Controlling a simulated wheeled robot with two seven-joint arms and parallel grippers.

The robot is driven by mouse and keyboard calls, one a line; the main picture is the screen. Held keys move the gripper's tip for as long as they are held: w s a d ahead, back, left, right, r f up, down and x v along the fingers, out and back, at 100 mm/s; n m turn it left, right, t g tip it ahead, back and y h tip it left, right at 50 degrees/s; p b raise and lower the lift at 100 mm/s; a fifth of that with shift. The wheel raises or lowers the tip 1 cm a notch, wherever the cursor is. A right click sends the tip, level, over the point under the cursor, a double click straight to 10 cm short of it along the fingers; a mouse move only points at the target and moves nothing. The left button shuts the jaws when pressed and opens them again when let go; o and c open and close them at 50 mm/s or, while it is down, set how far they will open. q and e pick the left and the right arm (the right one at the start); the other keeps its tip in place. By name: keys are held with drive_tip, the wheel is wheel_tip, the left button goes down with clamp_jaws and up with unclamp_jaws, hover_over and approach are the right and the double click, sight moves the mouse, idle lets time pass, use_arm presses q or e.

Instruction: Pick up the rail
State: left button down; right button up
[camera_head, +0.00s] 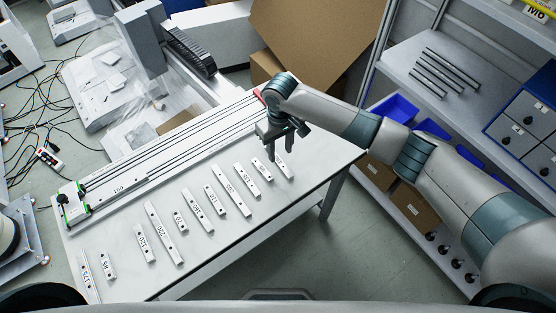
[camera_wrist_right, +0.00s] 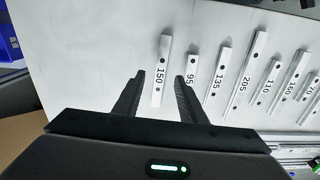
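Several pale metal rails with printed numbers lie in a row on the white table (camera_head: 320,150). The rail marked 150 (camera_wrist_right: 162,60) is at the end of the row; it shows in the head view (camera_head: 285,169) partly behind my right gripper (camera_head: 280,153). In the right wrist view my right gripper (camera_wrist_right: 160,79) is open, with its fingertips on either side of the 150 rail's near part. Nothing is held, and whether the fingers touch the rail cannot be told. The rail marked 95 (camera_wrist_right: 192,70) lies close beside the right-hand finger. My left gripper is not in view.
A long gantry track (camera_head: 165,150) runs along the table's back. Other rails, such as the 205 rail (camera_wrist_right: 242,75), lie close by. A shelf unit (camera_head: 405,65) with blue bins (camera_head: 395,105) stands at the right. A large cardboard box (camera_head: 315,40) is behind the table.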

sight(278, 159)
drive_tip(key=shift+w+a+f+p, duration=0.15)
drive_tip(key=shift+f+p, duration=0.15)
drive_tip(key=shift+f, duration=0.2)
drive_tip(key=shift+w+a+f+p, duration=0.15)
drive_tip(key=shift+f+p, duration=0.15)
drive_tip(key=shift+f, duration=0.7)
drive_tip(key=shift+w+f+p, duration=0.1)
drive_tip(key=shift+f+p, duration=0.15)
drive_tip(key=shift+f, duration=0.75)
drive_tip(key=shift+c, duration=0.4)
clamp_jaws()
